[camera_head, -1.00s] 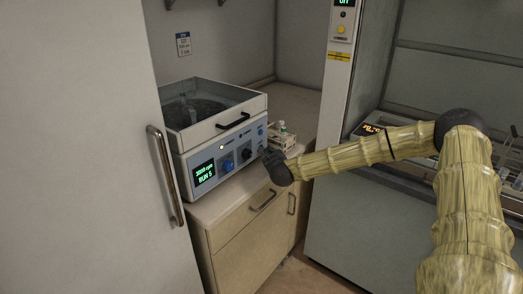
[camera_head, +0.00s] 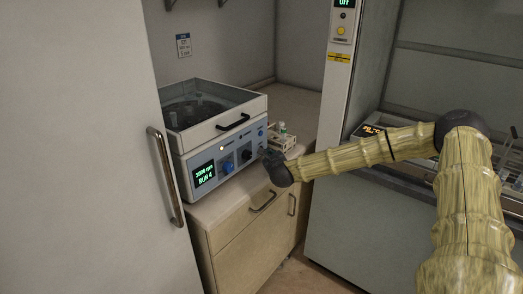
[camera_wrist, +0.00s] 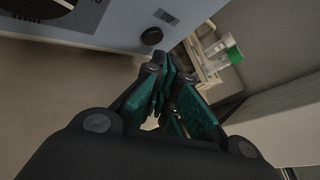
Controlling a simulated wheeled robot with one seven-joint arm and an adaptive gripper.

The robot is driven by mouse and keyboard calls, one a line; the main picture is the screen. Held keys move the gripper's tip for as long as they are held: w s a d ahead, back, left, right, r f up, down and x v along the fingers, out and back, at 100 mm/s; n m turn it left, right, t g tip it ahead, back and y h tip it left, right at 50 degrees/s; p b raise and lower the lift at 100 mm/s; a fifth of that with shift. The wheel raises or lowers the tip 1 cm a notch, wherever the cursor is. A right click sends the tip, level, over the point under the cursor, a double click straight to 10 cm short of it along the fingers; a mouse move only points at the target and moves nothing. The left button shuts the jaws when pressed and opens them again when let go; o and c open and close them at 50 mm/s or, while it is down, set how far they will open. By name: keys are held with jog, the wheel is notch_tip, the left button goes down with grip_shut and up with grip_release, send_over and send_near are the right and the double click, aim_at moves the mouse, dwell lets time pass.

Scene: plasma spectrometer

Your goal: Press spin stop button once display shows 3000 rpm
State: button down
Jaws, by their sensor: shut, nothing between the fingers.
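The spin machine (camera_head: 222,159) stands on a cabinet, with a clear-topped chamber above its blue front panel. Its display (camera_head: 204,174) reads about 3000 rpm and "RUN 4" in green. The panel holds a blue knob (camera_head: 228,166), a black knob (camera_head: 246,155) and small controls near its right end. My gripper (camera_head: 265,154) is shut and empty at the panel's right end. In the wrist view my gripper (camera_wrist: 163,62) points at the panel (camera_wrist: 118,22), close to a round black button (camera_wrist: 151,36). The fingertips look just short of it; contact cannot be told.
A small rack with a green-capped tube (camera_head: 283,128) stands right of the machine; the green cap (camera_wrist: 234,55) also shows in the wrist view. A tall door with a handle (camera_head: 165,176) is at left. A fume hood (camera_head: 341,215) stands at right.

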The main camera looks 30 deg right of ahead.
jog(key=shift+w, duration=0.1)
dwell(0.3)
jog(key=shift+w+a+b, duration=0.2)
jog(key=shift+w+b, duration=0.05)
jog(key=shift+b, duration=0.2)
jog(key=shift+w+a+b, duration=0.1)
jog(key=shift+w+b, duration=0.25)
jog(key=shift+w, duration=0.05)
dwell(0.7)
jog(key=shift+s, duration=0.15)
jog(key=shift+s+d, duration=0.25)
jog(key=shift+s, duration=0.35)
jog(key=s, duration=0.1)
jog(key=s+d, duration=0.1)
jog(key=s, duration=0.1)
jog(key=s+d, duration=0.1)
jog(key=shift+s, duration=0.35)
dwell(0.5)
jog(key=shift+a, duration=0.1)
dwell(0.6)
